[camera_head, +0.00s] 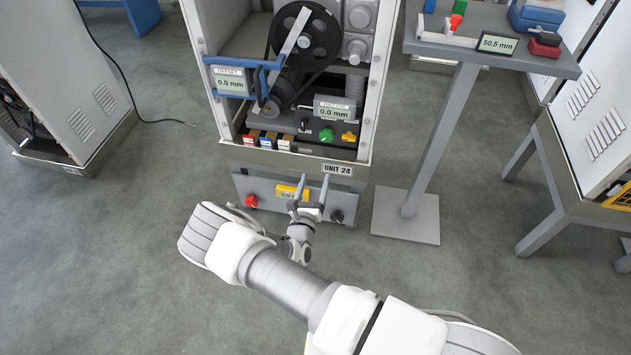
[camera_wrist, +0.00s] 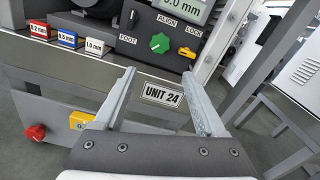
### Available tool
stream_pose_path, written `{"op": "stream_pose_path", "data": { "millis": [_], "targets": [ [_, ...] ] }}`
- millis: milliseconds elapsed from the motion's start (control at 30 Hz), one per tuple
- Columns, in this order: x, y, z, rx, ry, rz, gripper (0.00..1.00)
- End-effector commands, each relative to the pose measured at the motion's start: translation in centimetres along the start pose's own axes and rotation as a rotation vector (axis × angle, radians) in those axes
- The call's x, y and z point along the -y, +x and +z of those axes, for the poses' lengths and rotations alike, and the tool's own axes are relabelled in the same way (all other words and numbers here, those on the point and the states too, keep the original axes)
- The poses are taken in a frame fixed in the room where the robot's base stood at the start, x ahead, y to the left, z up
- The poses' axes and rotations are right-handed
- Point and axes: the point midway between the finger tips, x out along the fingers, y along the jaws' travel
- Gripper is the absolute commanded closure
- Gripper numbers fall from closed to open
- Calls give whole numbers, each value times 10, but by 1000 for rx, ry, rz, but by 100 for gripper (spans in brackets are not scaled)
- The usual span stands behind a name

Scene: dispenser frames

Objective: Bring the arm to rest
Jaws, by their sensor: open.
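My gripper (camera_head: 312,193) is open and empty, held out in front of the lower part of the unit labelled UNIT 24 (camera_head: 300,160). In the wrist view its two grey fingers (camera_wrist: 165,100) stand apart, with the UNIT 24 label (camera_wrist: 162,95) showing between them. No thing is between the fingers. My arm reaches up from the bottom right of the head view, bent at the elbow. Whether the fingers touch the unit cannot be told.
The unit holds a black pulley (camera_head: 306,38), a blue bracket with an OFFSET display (camera_head: 230,82), a green knob (camera_head: 326,135) and a yellow knob (camera_head: 349,136). Below is a panel with a red knob (camera_head: 250,201). A pedestal table (camera_head: 490,50) stands right. Open floor lies left.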

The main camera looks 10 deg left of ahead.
Motion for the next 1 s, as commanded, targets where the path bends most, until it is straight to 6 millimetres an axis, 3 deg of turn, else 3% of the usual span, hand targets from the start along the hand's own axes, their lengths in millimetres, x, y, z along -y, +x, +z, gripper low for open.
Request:
{"op": "stream_pose_path", "data": {
  "millis": [667, 767, 867, 1000],
  "targets": [
    [3, 2, 4, -2, 12, -17, 27],
    [15, 8, 18, -8, 57, -79, 27],
    [39, 18, 42, -22, 139, -195, 27],
    [85, 26, 78, -52, 285, -397, 27]
  ]
}}
